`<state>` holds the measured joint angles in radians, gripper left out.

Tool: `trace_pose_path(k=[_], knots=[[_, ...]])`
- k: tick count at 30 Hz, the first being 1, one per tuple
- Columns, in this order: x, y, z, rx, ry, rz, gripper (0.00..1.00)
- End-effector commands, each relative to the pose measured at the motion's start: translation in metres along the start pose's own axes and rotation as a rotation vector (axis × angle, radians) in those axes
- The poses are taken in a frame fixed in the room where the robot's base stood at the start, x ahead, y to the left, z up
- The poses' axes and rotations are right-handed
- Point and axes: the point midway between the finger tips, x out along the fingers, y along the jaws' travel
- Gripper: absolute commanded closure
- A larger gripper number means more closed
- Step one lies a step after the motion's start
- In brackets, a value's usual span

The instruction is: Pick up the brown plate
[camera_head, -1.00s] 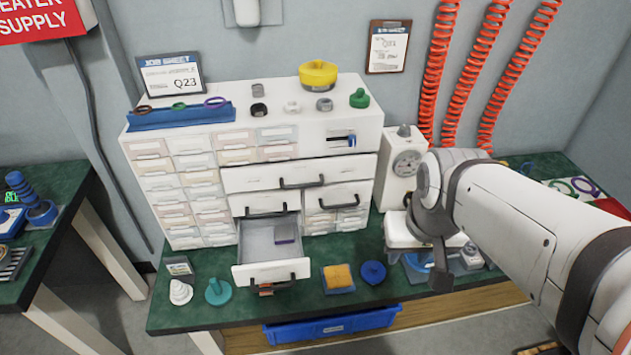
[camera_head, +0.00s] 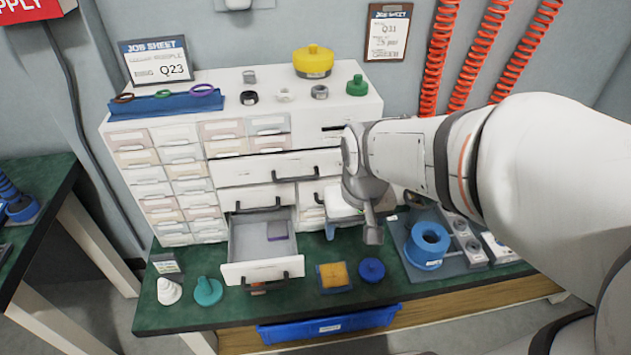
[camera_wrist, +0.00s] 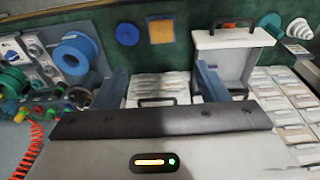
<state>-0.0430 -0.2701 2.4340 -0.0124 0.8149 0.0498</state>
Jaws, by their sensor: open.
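An orange-brown square plate (camera_head: 333,276) lies on a blue square base on the green bench, right of the open drawer. It also shows at the top of the wrist view (camera_wrist: 162,31). No other clearly brown plate shows. My gripper (camera_wrist: 160,68) is open, with nothing visible between its two blue fingers. In the wrist view the plate is beyond the fingertips and apart from them. In the head view my arm reaches in from the right, its end above and right of the plate; the fingers are hard to make out there.
An open drawer (camera_head: 262,270) juts out left of the plate with a purple-grey block (camera_head: 277,231) inside. A blue round piece (camera_head: 371,270) sits right of the plate. A teal knob (camera_head: 208,291), a white cone (camera_head: 169,291) and a blue ring (camera_head: 427,243) stand on the bench.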

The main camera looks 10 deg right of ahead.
Motion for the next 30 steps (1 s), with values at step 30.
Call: trace_pose_path(k=[30], knots=[[0.302,0.000,-0.051,0.002,-0.166,-0.002,0.20]])
